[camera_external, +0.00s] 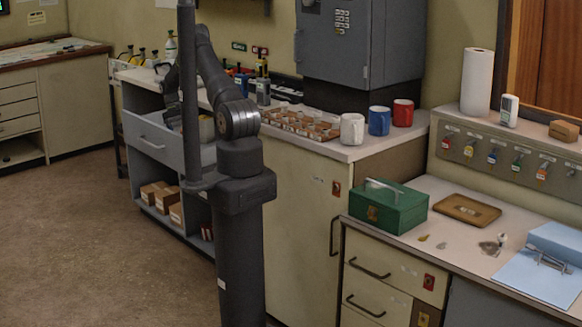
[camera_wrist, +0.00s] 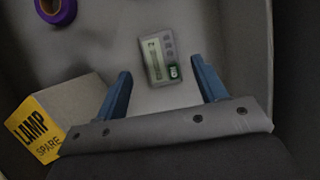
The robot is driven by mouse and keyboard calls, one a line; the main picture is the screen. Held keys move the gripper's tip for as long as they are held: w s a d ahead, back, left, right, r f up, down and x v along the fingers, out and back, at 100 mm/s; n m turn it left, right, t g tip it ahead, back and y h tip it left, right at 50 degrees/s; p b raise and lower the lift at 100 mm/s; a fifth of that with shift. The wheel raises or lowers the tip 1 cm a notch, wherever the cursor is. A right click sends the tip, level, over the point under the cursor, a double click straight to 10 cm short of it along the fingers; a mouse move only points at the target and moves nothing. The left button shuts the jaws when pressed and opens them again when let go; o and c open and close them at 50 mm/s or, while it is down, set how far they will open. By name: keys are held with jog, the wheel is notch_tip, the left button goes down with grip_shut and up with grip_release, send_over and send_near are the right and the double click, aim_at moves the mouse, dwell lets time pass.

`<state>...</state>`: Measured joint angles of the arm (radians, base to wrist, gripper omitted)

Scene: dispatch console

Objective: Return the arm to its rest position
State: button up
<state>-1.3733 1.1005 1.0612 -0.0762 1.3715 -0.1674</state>
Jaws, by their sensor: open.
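My gripper (camera_wrist: 161,68) shows in the wrist view with its two blue fingers spread apart and nothing held between them. It points down into a grey-walled drawer or bin. A small pale device with a display and a green label (camera_wrist: 158,60) lies on the floor there, in line with the gap between the fingertips. In the external view my arm (camera_external: 230,110) bends away over the open grey drawer (camera_external: 152,138) of the left cabinet. The gripper itself is mostly hidden there behind the post and arm links.
A yellow-labelled "LAMP SPARE" box (camera_wrist: 40,135) is close left of the fingers, and a purple roll (camera_wrist: 57,10) lies at the upper left. Drawer walls rise around them.

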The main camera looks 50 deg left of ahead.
jog(key=shift+f, duration=0.5)
notch_tip(320, 180, down, 3)
jog(key=shift+r, duration=0.1)
jog(key=v, duration=1.2)
jog(key=x, duration=1.1)
jog(key=shift+d+f, duration=0.2)
notch_tip(320, 180, up, 4)
jog(key=shift+f, duration=0.1)
jog(key=w+d+r, duration=0.8)
jog(key=d+r, duration=0.2)
jog(key=r, duration=0.1)
jog(key=w+d+r, duration=0.8)
jog(key=d+r, duration=0.2)
jog(key=r, duration=0.2)
jog(key=w+d+r, duration=0.1)
jog(key=d+r, duration=0.4)
jog(key=d, duration=0.7)
jog(key=w+d+r, duration=0.1)
jog(key=d+r, duration=0.5)
jog(key=d, duration=0.6)
jog(key=shift+w+r, duration=0.35)
jog(key=shift+w, duration=0.05)
